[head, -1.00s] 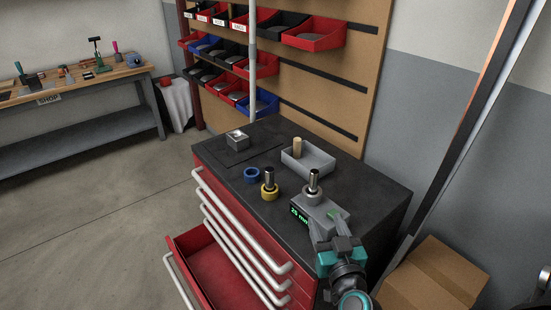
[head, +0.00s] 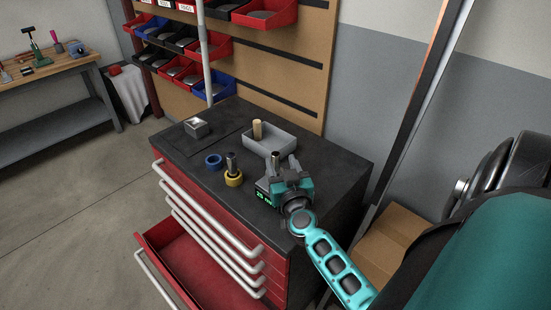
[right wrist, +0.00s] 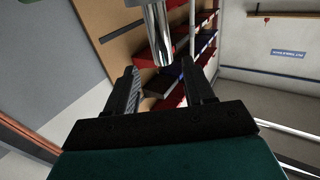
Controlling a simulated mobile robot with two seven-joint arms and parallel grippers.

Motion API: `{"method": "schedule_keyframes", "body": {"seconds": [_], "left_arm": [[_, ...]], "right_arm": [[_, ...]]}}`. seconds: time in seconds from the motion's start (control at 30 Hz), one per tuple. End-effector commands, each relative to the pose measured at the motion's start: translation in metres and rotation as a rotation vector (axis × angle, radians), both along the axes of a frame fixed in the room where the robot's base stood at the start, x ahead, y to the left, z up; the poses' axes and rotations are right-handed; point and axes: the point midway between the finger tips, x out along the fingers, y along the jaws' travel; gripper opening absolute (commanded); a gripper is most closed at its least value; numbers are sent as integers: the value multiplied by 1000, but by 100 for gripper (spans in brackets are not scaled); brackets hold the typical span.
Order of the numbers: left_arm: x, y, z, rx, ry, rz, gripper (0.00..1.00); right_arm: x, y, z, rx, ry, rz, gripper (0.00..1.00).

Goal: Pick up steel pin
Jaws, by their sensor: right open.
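A steel pin (head: 276,158) stands upright on the grey gauge block with the green display (head: 263,197), on the dark top of the red cabinet. My right gripper (head: 288,174) is at that block, close to the pin, and partly hides both. In the right wrist view the shiny pin (right wrist: 160,35) shows at the top, between the lines of the two open fingers (right wrist: 163,72). Contact between pin and fingers cannot be told. A second steel-coloured pin (head: 232,162) stands in a yellow ring (head: 234,179). My left gripper is not in view.
A grey tray (head: 285,148) holding a brass-coloured pin (head: 257,130) stands behind the gripper. A blue ring (head: 213,161) and a small metal box (head: 196,127) are to the left. A lower drawer (head: 180,262) is pulled open. A cardboard box (head: 392,240) stands at the right.

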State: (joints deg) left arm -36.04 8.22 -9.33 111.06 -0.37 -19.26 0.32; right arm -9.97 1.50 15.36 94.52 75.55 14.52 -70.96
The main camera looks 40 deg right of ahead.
Motion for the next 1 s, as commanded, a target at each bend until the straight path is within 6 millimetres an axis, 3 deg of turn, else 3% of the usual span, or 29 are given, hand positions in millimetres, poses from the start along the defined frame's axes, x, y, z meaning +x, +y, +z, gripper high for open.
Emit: {"method": "schedule_keyframes", "body": {"seconds": [0.3,0.63,1.0], "left_arm": [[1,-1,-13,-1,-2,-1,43],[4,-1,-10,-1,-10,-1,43],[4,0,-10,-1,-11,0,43]], "right_arm": [[39,-16,-1,0,-1,0,53],[44,-19,0,0,0,0,52],[43,-19,0,0,0,0,17]]}}
